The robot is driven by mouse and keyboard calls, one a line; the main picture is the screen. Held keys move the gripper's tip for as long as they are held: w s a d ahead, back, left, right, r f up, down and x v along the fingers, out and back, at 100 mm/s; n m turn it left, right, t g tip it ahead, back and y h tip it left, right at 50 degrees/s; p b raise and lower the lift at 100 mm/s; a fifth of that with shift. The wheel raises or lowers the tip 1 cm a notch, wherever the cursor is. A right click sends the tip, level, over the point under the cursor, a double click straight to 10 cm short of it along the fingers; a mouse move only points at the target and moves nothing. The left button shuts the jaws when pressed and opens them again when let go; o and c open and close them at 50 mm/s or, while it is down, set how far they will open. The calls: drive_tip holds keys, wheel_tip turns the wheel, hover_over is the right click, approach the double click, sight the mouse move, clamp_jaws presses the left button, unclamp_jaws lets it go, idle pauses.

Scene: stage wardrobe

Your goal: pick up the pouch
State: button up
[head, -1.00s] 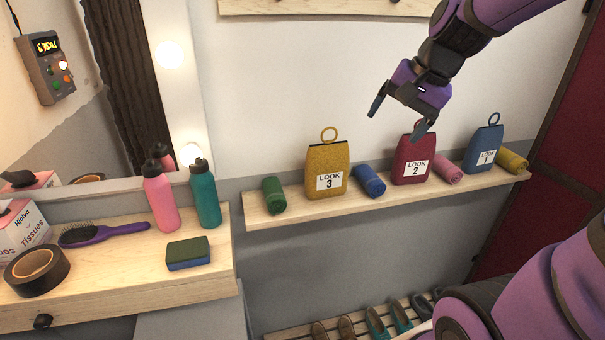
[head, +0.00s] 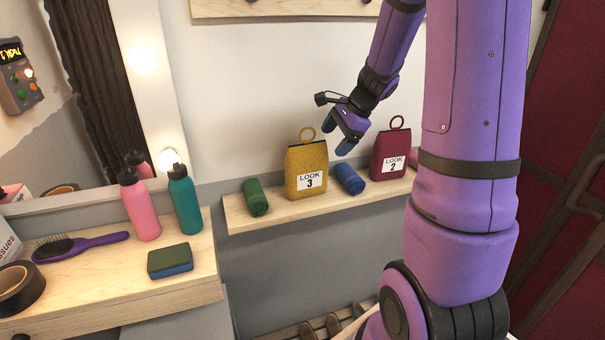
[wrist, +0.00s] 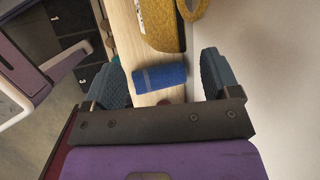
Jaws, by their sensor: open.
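A yellow pouch (head: 306,172) with a ring on top and a "LOOK 3" label stands upright on the wall shelf. A red pouch (head: 391,154) labelled "LOOK 2" stands to its right. A blue roll (head: 349,179) lies between them. My gripper (head: 341,142) is open and empty, above the blue roll and between the two pouches. In the wrist view, the blue roll (wrist: 160,79) shows between the open fingers (wrist: 163,82), apart from them. The yellow pouch (wrist: 161,24) is just beyond, partly cut off by the top edge.
The wall shelf (head: 285,215) also bears a green roll (head: 256,197). My arm hides its right end. On the counter (head: 105,285) at left are a pink bottle (head: 139,206), a teal bottle (head: 184,202), a sponge (head: 170,261), a hairbrush (head: 75,247) and black tape (head: 20,286).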

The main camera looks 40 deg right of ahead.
sight(325, 151)
drive_tip(key=shift+x, duration=3.45)
drive_tip(key=shift+w+d+r, duration=0.1)
drive_tip(key=shift+d, duration=0.05)
drive_tip(key=c, duration=1.4)
drive_tip(key=shift+o, duration=0.2)
drive_tip(key=shift+r, duration=0.1)
